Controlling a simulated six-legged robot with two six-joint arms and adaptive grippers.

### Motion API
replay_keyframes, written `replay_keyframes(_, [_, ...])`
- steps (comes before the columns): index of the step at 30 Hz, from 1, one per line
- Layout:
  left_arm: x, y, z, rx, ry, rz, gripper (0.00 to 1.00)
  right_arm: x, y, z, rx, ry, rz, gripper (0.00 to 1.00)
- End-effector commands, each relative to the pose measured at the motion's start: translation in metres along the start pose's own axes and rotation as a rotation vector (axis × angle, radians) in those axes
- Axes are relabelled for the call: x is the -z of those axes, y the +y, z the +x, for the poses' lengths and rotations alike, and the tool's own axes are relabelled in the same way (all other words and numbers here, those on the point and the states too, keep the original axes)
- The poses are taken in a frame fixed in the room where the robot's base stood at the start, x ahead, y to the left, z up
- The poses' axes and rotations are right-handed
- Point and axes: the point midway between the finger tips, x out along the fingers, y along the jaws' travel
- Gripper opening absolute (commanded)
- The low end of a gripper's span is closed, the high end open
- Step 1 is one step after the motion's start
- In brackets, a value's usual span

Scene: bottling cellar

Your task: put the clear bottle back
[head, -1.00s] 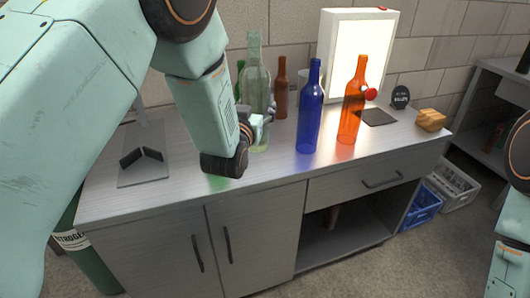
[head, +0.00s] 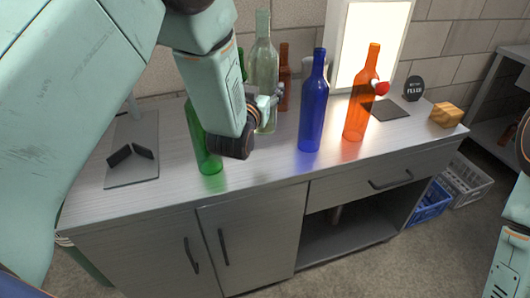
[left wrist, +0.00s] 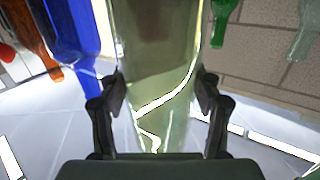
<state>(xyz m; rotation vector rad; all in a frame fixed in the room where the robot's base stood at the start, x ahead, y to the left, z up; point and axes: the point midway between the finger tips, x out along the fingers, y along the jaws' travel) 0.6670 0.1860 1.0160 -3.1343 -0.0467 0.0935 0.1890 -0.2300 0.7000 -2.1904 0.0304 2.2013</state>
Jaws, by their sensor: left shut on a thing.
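The clear bottle (head: 264,62) is upright above the left half of the counter, behind and left of the blue bottle (head: 312,112). My left gripper (head: 264,101) is shut around its lower body, partly hidden by my own wrist. In the left wrist view the clear bottle (left wrist: 155,50) stands between the two fingers of my left gripper (left wrist: 160,95). I cannot tell whether its base touches the counter. My right gripper is not in view; only part of my right arm shows at the right edge.
A green bottle (head: 206,150) stands at the front left, close to my wrist. An orange bottle (head: 357,105) stands right of the blue one. A brown bottle (head: 284,78) is behind. A lit panel (head: 365,45) stands at the back of the counter (head: 270,168).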

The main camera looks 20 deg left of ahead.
Motion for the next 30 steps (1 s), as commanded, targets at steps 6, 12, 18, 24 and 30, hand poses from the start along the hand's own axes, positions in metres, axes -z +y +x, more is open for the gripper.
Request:
replay_keyframes(6, [-0.012, 0.000, 0.000, 0.001, 0.009, -0.002, 0.01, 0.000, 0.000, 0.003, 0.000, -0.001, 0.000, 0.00])
replay_keyframes(12, [-0.044, 0.000, 0.001, 0.001, 0.009, -0.001, 0.01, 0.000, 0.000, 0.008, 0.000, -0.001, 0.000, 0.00])
replay_keyframes(18, [-0.058, 0.000, 0.003, 0.001, 0.012, -0.001, 0.01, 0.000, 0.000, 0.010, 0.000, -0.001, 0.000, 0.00])
replay_keyframes(24, [-0.070, 0.000, 0.005, 0.001, 0.011, -0.001, 0.01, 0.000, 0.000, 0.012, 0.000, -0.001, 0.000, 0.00])
replay_keyframes(30, [-0.094, 0.000, 0.008, 0.001, 0.011, -0.001, 0.01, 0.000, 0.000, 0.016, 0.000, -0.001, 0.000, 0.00])
